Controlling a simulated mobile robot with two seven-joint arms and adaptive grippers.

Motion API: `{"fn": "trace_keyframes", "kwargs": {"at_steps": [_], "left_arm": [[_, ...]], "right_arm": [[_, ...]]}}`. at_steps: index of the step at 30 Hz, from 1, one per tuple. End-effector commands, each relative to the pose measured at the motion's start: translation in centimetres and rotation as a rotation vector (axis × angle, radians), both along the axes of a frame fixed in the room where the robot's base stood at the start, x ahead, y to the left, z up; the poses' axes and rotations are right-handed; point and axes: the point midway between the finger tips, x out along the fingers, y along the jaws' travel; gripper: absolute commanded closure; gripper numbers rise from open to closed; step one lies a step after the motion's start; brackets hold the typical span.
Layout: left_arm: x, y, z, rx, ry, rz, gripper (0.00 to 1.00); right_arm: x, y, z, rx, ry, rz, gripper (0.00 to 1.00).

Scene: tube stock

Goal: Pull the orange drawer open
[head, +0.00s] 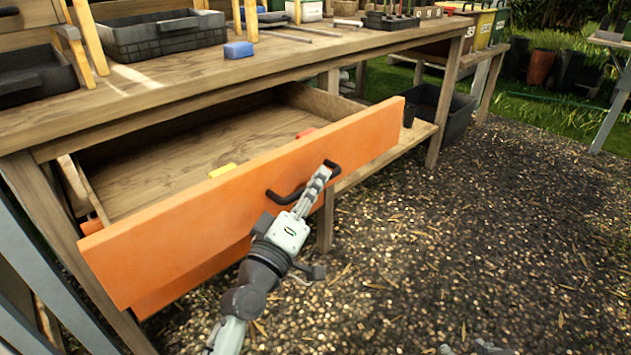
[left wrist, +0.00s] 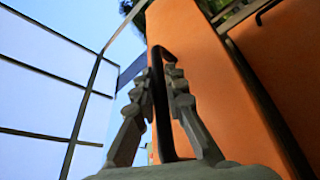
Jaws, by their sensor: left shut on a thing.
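The orange drawer (head: 225,215) is pulled out from under the wooden bench, and its inside shows. Its dark bar handle (head: 285,196) is on the front face. My left gripper (head: 322,178) is at the handle's right part, shut on it. In the left wrist view, the two fingers of my left gripper (left wrist: 167,85) close around the dark handle (left wrist: 159,110), with the orange drawer front (left wrist: 187,60) beside them. A yellow thing (head: 222,170) and a red thing (head: 306,132) show inside the drawer, partly hidden by its front.
The wooden bench top (head: 170,85) above the drawer holds a dark crate (head: 160,38) and a blue block (head: 238,50). The gravel (head: 480,230) in front is clear.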

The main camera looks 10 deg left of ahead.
Motion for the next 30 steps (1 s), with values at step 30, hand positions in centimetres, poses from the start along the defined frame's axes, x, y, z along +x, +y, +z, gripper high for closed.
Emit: {"fn": "trace_keyframes", "kwargs": {"at_steps": [30], "left_arm": [[-7.9, 2.6, -2.0, 0.005, 0.004, -0.002, 0.68]], "right_arm": [[0.0, 0.0, 0.0, 0.001, -0.001, 0.001, 0.6]]}}
